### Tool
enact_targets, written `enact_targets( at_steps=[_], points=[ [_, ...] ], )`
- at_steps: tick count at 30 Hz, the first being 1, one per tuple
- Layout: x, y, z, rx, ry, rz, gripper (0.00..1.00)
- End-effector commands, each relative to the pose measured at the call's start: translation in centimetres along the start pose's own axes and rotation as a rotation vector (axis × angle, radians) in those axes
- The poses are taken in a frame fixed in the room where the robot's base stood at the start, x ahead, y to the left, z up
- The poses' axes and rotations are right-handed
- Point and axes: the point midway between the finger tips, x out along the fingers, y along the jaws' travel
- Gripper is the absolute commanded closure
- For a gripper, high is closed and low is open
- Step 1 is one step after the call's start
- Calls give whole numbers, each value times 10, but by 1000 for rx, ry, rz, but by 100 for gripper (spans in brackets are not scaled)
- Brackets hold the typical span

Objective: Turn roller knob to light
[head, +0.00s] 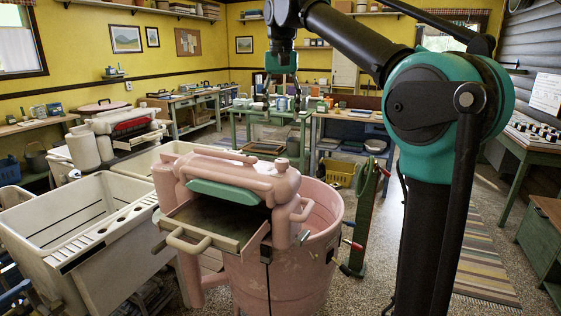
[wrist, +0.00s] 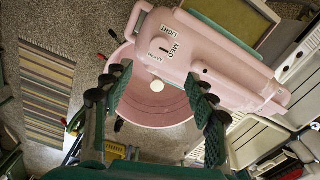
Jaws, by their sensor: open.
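A pink wringer washer (head: 280,255) stands in front of me, with its wringer head (head: 235,178) across the top. A small round pink cap (head: 281,164) shows at the head's right end. In the wrist view the wringer head (wrist: 200,55) carries the labels LIGHT, MED and a third I cannot read clearly. A short dark mark (wrist: 163,49) lies beside the labels; the knob's exact outline and setting are unclear. My gripper (wrist: 158,76) is open and empty, its fingers apart below the label area in that picture. In the head view my gripper (head: 282,95) is raised above the washer.
A cream double tub (head: 95,232) stands left of the washer, with another wringer washer (head: 115,125) behind it. A green stand (head: 362,215) with handles is close on the right. Worktables (head: 262,118) line the back.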

Motion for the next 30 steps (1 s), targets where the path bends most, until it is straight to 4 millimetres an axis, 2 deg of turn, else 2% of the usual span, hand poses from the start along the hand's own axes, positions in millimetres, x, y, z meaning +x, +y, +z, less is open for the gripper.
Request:
enact_targets(
  at_steps=[18,24,30],
  points=[
    [119,0,0,0,1,0,43],
    [145,0,0,0,1,0,43],
    [155,0,0,0,1,0,43]
  ],
)
